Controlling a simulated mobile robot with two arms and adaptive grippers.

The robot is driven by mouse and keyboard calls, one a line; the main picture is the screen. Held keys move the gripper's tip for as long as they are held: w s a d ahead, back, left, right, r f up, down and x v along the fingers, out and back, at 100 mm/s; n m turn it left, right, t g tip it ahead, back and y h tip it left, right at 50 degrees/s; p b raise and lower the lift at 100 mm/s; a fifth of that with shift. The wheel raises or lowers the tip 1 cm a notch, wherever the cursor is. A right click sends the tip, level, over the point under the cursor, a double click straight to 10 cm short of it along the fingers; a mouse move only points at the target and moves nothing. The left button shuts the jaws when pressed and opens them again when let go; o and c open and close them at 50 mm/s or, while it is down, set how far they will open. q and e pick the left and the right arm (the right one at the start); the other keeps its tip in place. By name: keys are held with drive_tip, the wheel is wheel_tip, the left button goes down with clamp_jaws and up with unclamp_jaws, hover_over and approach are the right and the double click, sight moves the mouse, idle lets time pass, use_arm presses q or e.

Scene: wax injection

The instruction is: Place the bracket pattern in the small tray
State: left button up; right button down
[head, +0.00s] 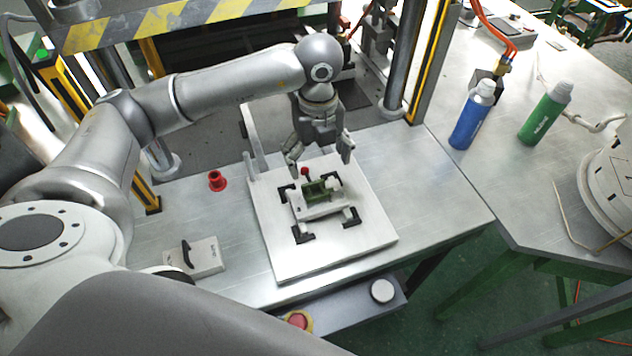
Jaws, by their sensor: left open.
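My left gripper (320,160) is open and points down over the white plate (364,240) on the metal bench. Its fingertips are apart, above and behind a small green piece (318,190). The green piece sits on a light grey holder (325,208) between several black corner blocks on the plate. It may be the bracket pattern, but it is too small to be sure. A small red ball (305,171) stands beside it. Nothing shows between the fingers. I cannot make out a small tray for certain. My right gripper is not in view.
A red cup-like part (217,181) and a grey block with a black handle (195,258) are left of the plate. Press columns stand behind. A blue bottle (472,115) and a green bottle (545,113) stand at right. The bench right of the plate is clear.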

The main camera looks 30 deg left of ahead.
sight(319, 190)
use_arm(q)
drive_tip(key=shift+s+f, duration=0.1)
drive_tip(key=shift+f, duration=1.1)
drive_tip(key=f+p, duration=0.2)
drive_tip(key=f, duration=0.2)
drive_tip(key=shift+a+p, duration=0.25)
drive_tip(key=shift+p, duration=0.15)
drive_tip(key=shift+f, duration=0.55)
drive_tip(key=c, duration=1)
drive_tip(key=shift+c, duration=0.3)
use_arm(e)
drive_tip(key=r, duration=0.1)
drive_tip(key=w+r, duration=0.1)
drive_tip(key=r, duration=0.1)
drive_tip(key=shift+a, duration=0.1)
